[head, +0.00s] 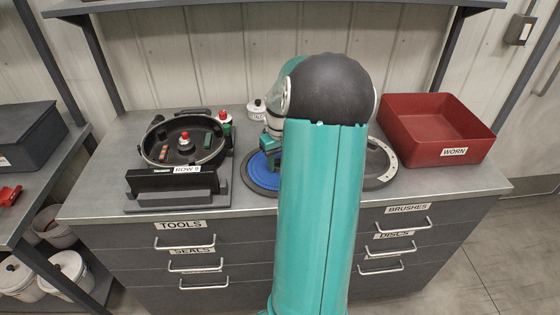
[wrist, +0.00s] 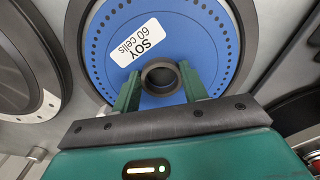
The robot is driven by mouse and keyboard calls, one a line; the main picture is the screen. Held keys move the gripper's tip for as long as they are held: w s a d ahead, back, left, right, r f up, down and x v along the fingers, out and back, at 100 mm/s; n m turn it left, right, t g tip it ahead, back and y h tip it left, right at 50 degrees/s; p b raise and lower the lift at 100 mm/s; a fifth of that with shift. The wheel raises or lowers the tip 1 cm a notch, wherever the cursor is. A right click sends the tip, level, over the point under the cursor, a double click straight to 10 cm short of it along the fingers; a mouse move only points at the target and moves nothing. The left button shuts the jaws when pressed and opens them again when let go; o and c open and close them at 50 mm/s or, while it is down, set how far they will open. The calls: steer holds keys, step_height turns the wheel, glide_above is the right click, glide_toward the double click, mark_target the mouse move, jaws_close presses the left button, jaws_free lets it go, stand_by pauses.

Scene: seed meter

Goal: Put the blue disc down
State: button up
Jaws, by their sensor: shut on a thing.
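The blue disc (wrist: 200,40) carries a white label reading "SOY 60 cells" and rows of small holes near its rim. It also shows in the head view (head: 259,172), partly hidden by my arm. My gripper (wrist: 160,76) is shut on the disc's dark central hub, with one green finger on each side. In the head view my gripper (head: 269,151) is over the disc, mostly behind my arm. A dark grey round surface (head: 264,190) shows around the disc's edge. I cannot tell whether the disc touches it.
The black meter housing (head: 150,150) stands at left behind a block marked "ROW 8". A second round dark piece with a pale rim (head: 382,160) is right of my arm. A red bin marked "WORN" (head: 436,120) is at the right.

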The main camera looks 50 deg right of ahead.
steer(key=shift+f, duration=0.1)
steer(key=o, duration=1)
step_height(320, 180, up, 12)
steer(key=shift+r, duration=0.15)
